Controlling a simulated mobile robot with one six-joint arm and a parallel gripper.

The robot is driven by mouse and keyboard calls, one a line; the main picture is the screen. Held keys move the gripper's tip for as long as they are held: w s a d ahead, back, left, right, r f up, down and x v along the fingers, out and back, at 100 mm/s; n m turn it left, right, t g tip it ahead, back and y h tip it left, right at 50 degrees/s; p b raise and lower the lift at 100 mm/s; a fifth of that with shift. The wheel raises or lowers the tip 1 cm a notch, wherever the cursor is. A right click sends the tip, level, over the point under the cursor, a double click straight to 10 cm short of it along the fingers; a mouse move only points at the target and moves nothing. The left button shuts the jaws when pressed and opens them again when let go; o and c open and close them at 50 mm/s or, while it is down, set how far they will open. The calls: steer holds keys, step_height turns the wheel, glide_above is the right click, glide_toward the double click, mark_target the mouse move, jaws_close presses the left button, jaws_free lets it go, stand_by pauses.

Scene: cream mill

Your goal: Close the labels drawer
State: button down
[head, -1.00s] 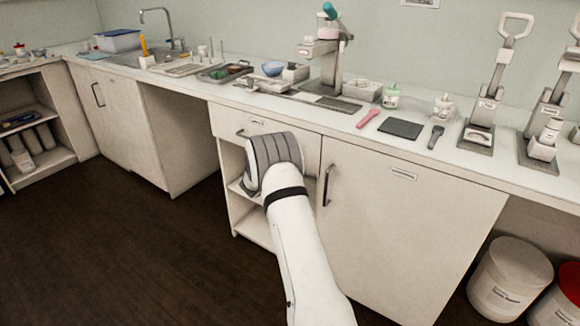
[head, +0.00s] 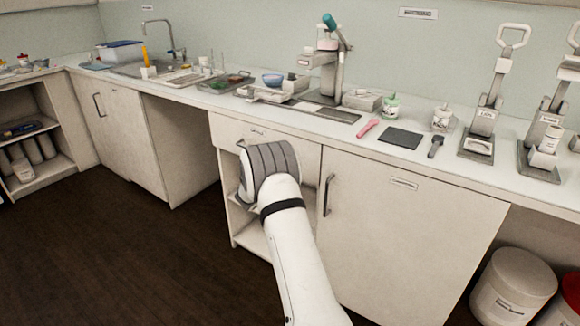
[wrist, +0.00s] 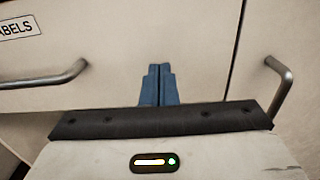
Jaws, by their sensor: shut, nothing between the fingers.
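The labels drawer (head: 302,149) is the pale front under the counter, left of a tall cabinet door. In the wrist view its front (wrist: 110,70) fills most of the picture, with a partly cut-off "LABELS" tag (wrist: 19,28) and a grey bar handle (wrist: 45,76) at left. The front looks close to flush with the cabinet; any small gap is hard to tell. My gripper (wrist: 159,70) is shut and empty, its blue fingertips pointing at the drawer front, right of the handle. I cannot tell whether they touch it. In the head view my wrist hides the fingers.
The cabinet door (head: 405,230) with its vertical handle (head: 327,195) is right of the drawer. Open shelves (head: 250,240) lie below it. The counter (head: 330,125) above carries tools and a press. White buckets (head: 512,285) stand at lower right. The dark floor (head: 130,260) is clear at left.

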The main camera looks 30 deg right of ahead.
steer(key=v, duration=1.1)
steer(key=s+r+m+g+y+p, duration=0.4)
steer(key=s+r+m+g+p, duration=0.6)
steer(key=s+r, duration=0.8)
steer(key=s+a+r+m+t+y+p, duration=0.1)
steer(key=s+a+r+m+y+p, duration=0.2)
steer(key=s, duration=0.8)
steer(key=s+a+r+m+t+y+p, duration=0.2)
steer(key=s+a+r+m+y+p, duration=0.1)
steer(key=s+a+m+y, duration=0.5)
steer(key=s+a+r+m, duration=0.1)
steer(key=s+a+m, duration=0.2)
steer(key=s+a, duration=0.1)
steer(key=shift+a+r+t+y+p, duration=0.2)
steer(key=shift+a+t+y+p, duration=0.1)
